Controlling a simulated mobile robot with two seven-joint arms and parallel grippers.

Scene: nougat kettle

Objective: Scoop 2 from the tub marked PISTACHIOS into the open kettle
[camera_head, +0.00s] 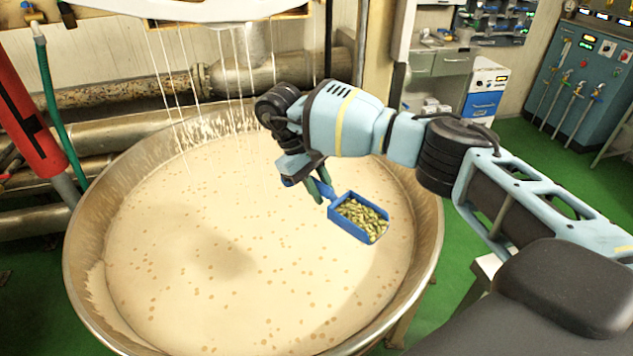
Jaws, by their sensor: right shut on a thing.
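The open kettle (432,222) is a wide metal bowl filled with pale cream mass dotted with small tan bits. My right gripper (318,188) is over the right part of the kettle, shut on the handle of a blue scoop (345,232). The scoop is full of green pistachios (362,217) and looks roughly level above the mass. The exact gap between scoop and mass cannot be told. The tub marked PISTACHIOS cannot be made out here. My left gripper is not in view.
A white machine head (190,8) hangs over the kettle's back, with thin pale strands running down into the mass. Pipes (110,95) and a red cylinder (30,120) stand at the left. Green floor lies right of the kettle, with cabinets and a blue control panel (590,80) behind.

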